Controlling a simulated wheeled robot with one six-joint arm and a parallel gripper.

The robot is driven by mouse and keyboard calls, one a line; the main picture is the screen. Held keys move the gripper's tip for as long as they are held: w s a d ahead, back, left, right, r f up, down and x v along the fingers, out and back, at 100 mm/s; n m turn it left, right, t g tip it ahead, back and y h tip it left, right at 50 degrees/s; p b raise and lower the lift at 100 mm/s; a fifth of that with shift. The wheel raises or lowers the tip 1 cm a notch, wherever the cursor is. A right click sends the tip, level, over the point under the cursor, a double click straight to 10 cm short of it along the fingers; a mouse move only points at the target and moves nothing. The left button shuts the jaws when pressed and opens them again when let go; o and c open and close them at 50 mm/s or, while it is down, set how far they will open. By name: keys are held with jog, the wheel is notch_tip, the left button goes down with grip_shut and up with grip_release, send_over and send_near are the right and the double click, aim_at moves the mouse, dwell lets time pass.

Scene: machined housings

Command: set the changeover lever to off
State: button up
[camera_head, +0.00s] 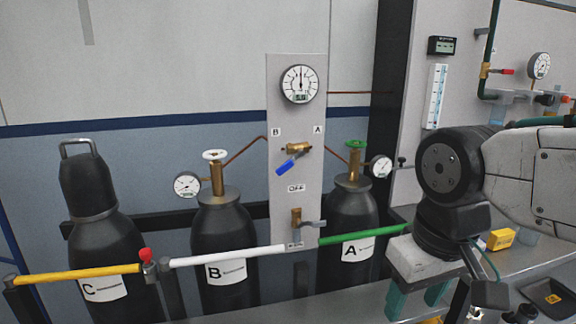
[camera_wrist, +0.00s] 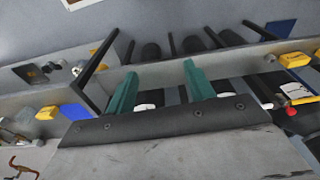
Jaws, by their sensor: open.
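The changeover lever (camera_head: 286,166) has a blue handle on a brass valve, mounted on a grey upright panel in the head view. Its handle points down and to the left. Labels B and A sit above it on the left and right, and the OFF label (camera_head: 296,188) is below. My gripper (camera_head: 418,302) is at the lower right, well away from the lever, with its teal fingers pointing down over the bench. In the wrist view my gripper (camera_wrist: 159,70) is open, with nothing between its fingers. The lever is not recognisable in the wrist view.
Black cylinders C (camera_head: 100,240), B (camera_head: 222,245) and A (camera_head: 350,215) stand around the panel. A yellow, white and green rail (camera_head: 230,257) runs in front. A pressure gauge (camera_head: 300,84) is above the lever, and a second brass valve (camera_head: 297,217) below. A yellow box (camera_head: 500,239) lies on the bench.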

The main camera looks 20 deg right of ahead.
aim_at(291, 162)
jog(key=shift+w+a+f+n+g, duration=0.15)
jog(key=shift+w+a+n, duration=0.25)
jog(key=shift+a, duration=0.2)
jog(key=shift+w+a+f+n+g, duration=0.15)
jog(key=shift+w+a+n, duration=0.1)
jog(key=shift+a+n, duration=0.25)
jog(key=c, duration=1)
jog(key=w, duration=0.1)
jog(key=w+a+r, duration=0.1)
jog(key=w+n+h, duration=0.1)
jog(key=shift+a+r, duration=0.2)
jog(key=shift+a, duration=0.1)
grip_shut()
jog(key=w+a+r+t+h, duration=0.2)
jog(key=w+a+r+t, duration=0.1)
jog(key=w+a+r, duration=0.4)
jog(key=w+a+r+t+h, duration=0.1)
jog(key=w+a+r+t, duration=0.15)
jog(key=w+r, duration=0.45)
jog(key=w+a+r+t+h, duration=0.2)
jog(key=w+a+r+t, duration=0.15)
jog(key=w, duration=0.65)
jog(key=s+f+x, duration=0.2)
jog(key=x, duration=1)
jog(key=shift+w+d+f, duration=0.2)
jog(key=shift+d+f, duration=0.05)
jog(key=shift+d, duration=0.1)
